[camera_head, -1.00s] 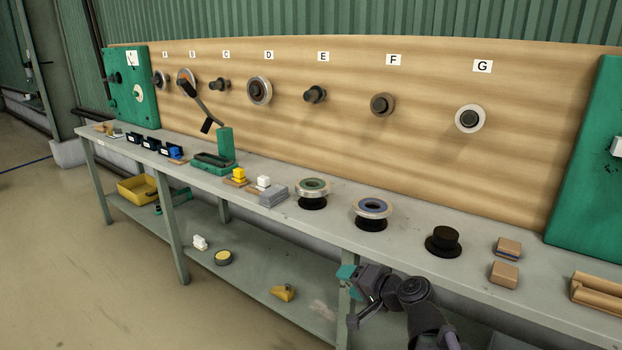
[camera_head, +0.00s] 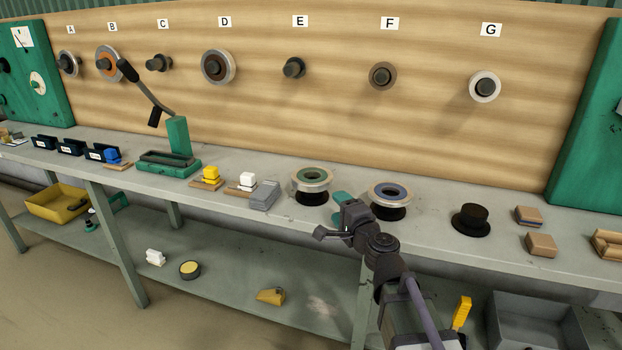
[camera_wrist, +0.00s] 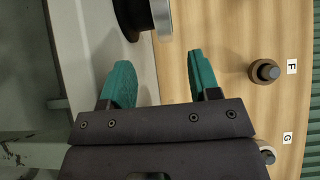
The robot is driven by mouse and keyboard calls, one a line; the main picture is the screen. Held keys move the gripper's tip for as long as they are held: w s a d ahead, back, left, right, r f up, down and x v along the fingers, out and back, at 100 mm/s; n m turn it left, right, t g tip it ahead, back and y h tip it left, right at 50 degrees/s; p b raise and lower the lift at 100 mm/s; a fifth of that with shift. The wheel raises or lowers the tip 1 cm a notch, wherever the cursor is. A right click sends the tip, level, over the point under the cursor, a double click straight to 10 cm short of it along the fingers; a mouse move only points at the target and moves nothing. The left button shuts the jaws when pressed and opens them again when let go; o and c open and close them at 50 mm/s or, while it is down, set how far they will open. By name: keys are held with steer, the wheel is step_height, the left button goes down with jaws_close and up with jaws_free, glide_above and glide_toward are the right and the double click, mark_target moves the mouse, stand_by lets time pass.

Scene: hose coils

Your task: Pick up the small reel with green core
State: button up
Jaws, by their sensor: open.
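The small reel with a green core (camera_head: 310,177) has a pale silver rim and sits flat on a black stand on the bench, below board label D to E. My gripper (camera_head: 339,199) is beside it, just to its right in the head view, between it and a blue-cored reel (camera_head: 390,191). In the wrist view, the two teal fingers of my gripper (camera_wrist: 158,62) are spread with nothing between them. A silver rim and black stand (camera_wrist: 132,14), seemingly of the green-cored reel, show at the top edge there, beyond the fingertips; its core is hidden.
A black stand without a reel (camera_head: 470,220) is to the right, near several brown blocks (camera_head: 541,244). A grey block (camera_head: 265,195) lies left of the green-cored reel. The wooden board (camera_head: 350,120) with pegs rises behind the bench (camera_head: 330,247).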

mark_target(323, 188)
steer(key=x, duration=0.9)
steer(key=shift+w+a+r, duration=0.1)
steer(key=shift+a+r, duration=0.05)
jaws_close()
